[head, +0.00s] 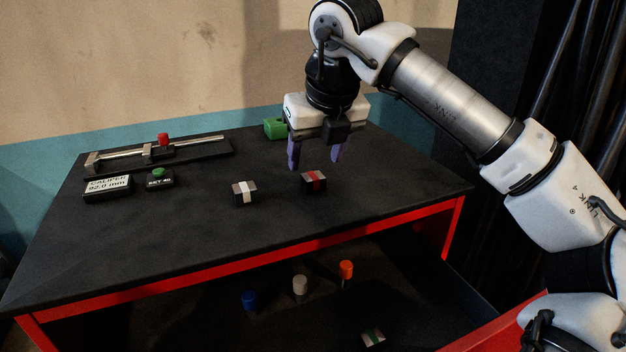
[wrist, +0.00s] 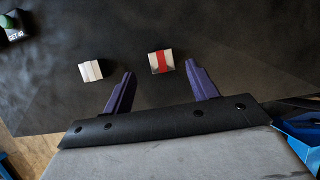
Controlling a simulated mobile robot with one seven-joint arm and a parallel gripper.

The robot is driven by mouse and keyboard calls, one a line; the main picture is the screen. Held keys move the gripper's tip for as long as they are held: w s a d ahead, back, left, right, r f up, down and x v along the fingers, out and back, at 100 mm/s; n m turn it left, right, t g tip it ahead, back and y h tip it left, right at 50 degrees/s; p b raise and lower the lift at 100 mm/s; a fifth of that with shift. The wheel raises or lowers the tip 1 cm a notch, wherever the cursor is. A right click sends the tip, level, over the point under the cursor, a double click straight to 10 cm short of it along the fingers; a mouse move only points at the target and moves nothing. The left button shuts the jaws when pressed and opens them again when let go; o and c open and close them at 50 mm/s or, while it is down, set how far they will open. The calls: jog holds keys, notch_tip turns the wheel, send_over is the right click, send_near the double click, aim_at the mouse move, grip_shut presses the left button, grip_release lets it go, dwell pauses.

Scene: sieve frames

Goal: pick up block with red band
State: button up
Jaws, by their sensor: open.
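The block with the red band (head: 314,182) sits on the black tabletop, right of the middle; it also shows in the wrist view (wrist: 161,62), beyond the fingertips and nearer the right finger. My gripper (head: 315,165) is open and empty, with its purple fingers pointing down above and behind the block in the head view. In the wrist view my gripper (wrist: 162,80) has its fingers wide apart. The fingers look clear of the block, though their exact height is hard to tell.
A block with a white band (head: 244,193) sits to the left, also seen in the wrist view (wrist: 90,71). A green block (head: 275,128) lies at the back. Below are several pegs (head: 300,285).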

aim_at(313, 176)
jog(key=p+x, duration=0.1)
jog(key=x, duration=0.3)
jog(key=shift+d+f, duration=0.1)
jog(key=shift+f, duration=0.2)
jog(key=c, duration=1.2)
